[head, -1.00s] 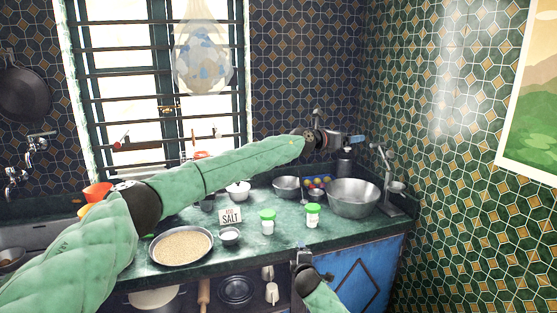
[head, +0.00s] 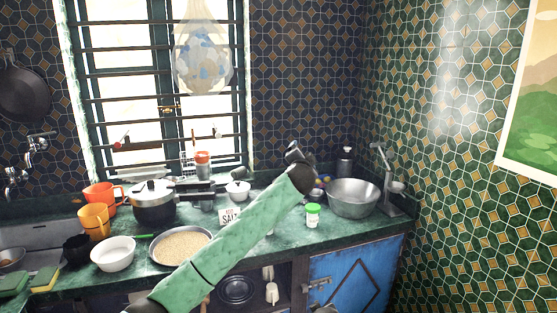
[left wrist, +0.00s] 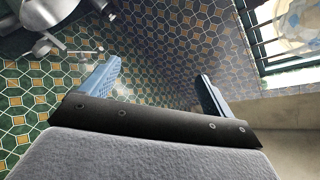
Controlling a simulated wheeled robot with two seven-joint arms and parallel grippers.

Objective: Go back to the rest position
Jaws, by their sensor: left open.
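My left arm crosses the counter from the bottom left in the head view. Its gripper (head: 294,150) is raised above the back right of the counter, left of the big metal bowl. In the left wrist view my left gripper (left wrist: 156,82) has its two blue-grey fingers wide apart with nothing between them. They point towards the tiled wall. Only a small part of my right gripper (head: 322,306) shows at the bottom edge of the head view, in front of the blue cabinet. Its finger opening is not clear.
The green counter (head: 340,232) holds a metal bowl (head: 352,198), a metal stand (head: 388,178), a green-lidded jar (head: 312,215), a plate of grain (head: 182,246), a white bowl (head: 113,253), a pot (head: 154,206) and orange mugs (head: 94,220). A barred window (head: 130,130) stands behind. The air above the counter's left is free.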

